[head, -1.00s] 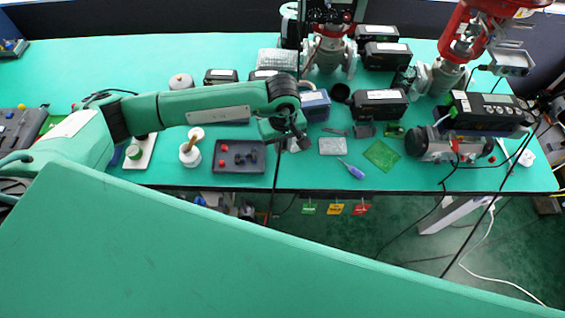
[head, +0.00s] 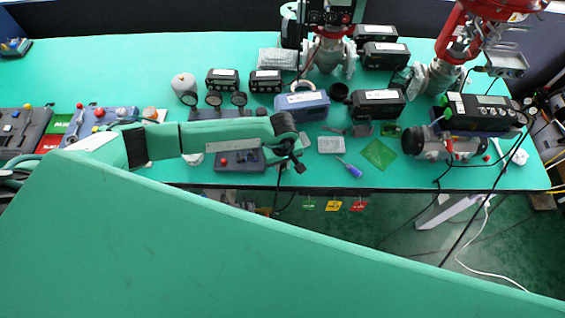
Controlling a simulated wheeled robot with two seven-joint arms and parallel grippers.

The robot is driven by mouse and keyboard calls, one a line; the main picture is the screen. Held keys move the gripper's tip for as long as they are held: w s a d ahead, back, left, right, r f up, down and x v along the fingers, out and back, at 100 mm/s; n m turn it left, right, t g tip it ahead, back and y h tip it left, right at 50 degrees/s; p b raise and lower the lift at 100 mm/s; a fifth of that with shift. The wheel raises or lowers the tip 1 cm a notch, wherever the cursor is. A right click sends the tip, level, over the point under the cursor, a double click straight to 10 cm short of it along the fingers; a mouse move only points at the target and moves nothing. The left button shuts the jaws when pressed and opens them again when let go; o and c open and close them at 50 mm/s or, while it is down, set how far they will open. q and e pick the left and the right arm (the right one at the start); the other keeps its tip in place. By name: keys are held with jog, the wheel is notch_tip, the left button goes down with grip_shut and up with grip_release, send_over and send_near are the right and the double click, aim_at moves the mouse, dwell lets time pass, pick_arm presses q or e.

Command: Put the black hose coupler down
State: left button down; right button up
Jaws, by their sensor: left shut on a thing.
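My left gripper (head: 294,160) is at the end of the green arm, above the front edge of the table. It is shut on the black hose coupler (head: 300,168), a tiny dark piece at the fingertips. The coupler looks just right of the grey parts tray (head: 218,166), apart from it. The tray holds small red and dark pieces, and my arm partly covers it. My right gripper is not in view.
The green table (head: 225,60) ends just in front of the gripper. A silver block (head: 331,145), a blue-handled screwdriver (head: 350,169) and a green board (head: 379,154) lie to the right. A blue-grey box (head: 302,106) stands behind. Valves and black boxes fill the back right.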

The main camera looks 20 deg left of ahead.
pick_arm(q)
jog(key=shift+f+b, duration=0.25)
jog(key=shift+b, duration=0.05)
jog(key=c, duration=1.3)
grip_release()
jog(key=shift+r, duration=0.15)
jog(key=shift+c, duration=0.2)
jog(key=shift+r+p, duration=0.2)
jog(key=shift+p, duration=0.2)
jog(key=shift+r+b, duration=0.3)
jog(key=shift+b, duration=0.1)
notch_tip(320, 180, up, 11)
jog(key=b, duration=0.3)
jog(key=shift+r+b, duration=0.15)
jog(key=shift+b, duration=0.25)
